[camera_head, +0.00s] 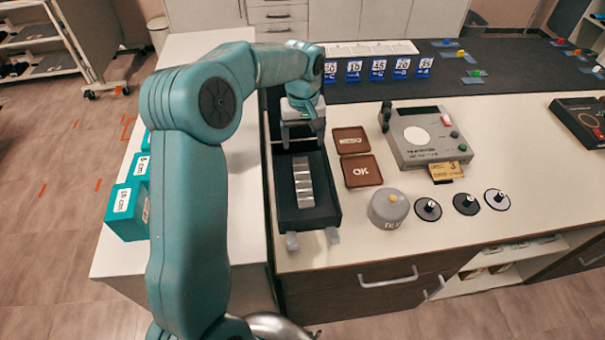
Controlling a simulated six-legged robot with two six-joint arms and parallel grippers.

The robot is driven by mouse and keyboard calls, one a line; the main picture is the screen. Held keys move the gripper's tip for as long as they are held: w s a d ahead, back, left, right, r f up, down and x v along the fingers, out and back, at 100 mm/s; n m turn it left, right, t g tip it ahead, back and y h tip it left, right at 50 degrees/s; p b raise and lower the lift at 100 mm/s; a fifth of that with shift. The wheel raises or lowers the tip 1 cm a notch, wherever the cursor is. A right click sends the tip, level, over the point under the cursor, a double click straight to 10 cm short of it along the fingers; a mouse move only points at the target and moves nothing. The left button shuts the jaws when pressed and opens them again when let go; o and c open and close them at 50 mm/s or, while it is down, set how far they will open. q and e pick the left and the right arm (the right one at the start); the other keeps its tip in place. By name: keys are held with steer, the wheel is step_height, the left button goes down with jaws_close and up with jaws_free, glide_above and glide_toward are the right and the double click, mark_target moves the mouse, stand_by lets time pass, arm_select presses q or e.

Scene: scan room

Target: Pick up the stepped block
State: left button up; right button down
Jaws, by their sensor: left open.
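The stepped block (303,184) is a silver metal bar with several steps. It lies lengthwise in a black tray (326,212) on the white table, with its steps running from back to front. My left gripper (302,139) is above the back end of the tray, behind the block and apart from it. It is open and empty, and points down. My left arm reaches over from the left. My right gripper is not in view.
A grey round weight (388,221) and several black discs (428,208) stand in front. Teal boxes (126,212) are at left. Numbered blue tags stand at the back.

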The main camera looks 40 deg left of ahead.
arm_select(q)
glide_above(302, 176)
steer(key=f, duration=0.8)
steer(key=shift+d+p, duration=0.2)
steer(key=shift+p, duration=0.2)
steer(key=shift+w+f, duration=0.1)
steer(key=shift+f, duration=0.3)
steer(key=f+p, duration=0.2)
steer(key=f, duration=0.2)
steer(key=shift+a+f, duration=0.2)
steer(key=shift+f, duration=0.35)
steer(key=shift+d+r, duration=0.1)
steer(key=c, duration=1.3)
jaws_close()
steer(key=shift+r, duration=0.1)
